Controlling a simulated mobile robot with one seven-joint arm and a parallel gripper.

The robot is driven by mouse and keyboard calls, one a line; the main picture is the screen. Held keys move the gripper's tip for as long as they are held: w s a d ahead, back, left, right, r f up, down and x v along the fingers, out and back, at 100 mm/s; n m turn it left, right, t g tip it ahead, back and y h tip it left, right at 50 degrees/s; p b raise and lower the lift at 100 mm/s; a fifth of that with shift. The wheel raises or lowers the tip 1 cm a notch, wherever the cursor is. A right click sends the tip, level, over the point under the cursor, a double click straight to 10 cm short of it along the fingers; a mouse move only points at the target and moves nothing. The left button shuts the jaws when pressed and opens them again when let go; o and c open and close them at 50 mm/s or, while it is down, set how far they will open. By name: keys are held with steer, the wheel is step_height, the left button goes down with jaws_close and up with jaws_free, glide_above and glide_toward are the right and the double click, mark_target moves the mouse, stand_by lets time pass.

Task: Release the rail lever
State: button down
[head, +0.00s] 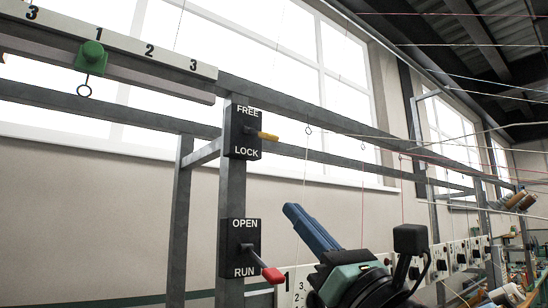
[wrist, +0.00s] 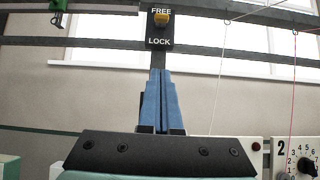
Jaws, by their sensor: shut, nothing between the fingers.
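The lever plate (head: 241,133) is a black box marked FREE above and LOCK below, mounted on a grey upright post. Its yellow lever handle (head: 267,136) sticks out towards the right between the two words. In the wrist view the yellow handle (wrist: 161,18) shows end-on, just under FREE. My gripper (head: 291,209) has long blue fingers, shut together and empty, pointing up and left below the lever. In the wrist view the fingertips (wrist: 160,71) are below the LOCK plate in the picture, apart from the handle.
A second lever with a red handle (head: 272,274), on an OPEN/RUN plate (head: 238,248), sits lower on the post. A green carriage (head: 91,56) with a ring hangs on the numbered rail (head: 120,41). Thin yarns cross the right side. Numbered dial panels (wrist: 297,158) stand low right.

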mark_target(259, 134)
steer(key=shift+s, duration=0.1)
steer(key=w+a+r+p, duration=0.3)
steer(key=w+r+p, duration=0.2)
steer(key=r+p, duration=0.3)
step_height(259, 134, up, 2)
steer(key=shift+a+p, duration=0.3)
steer(key=shift+d, duration=0.15)
stand_by(0.4)
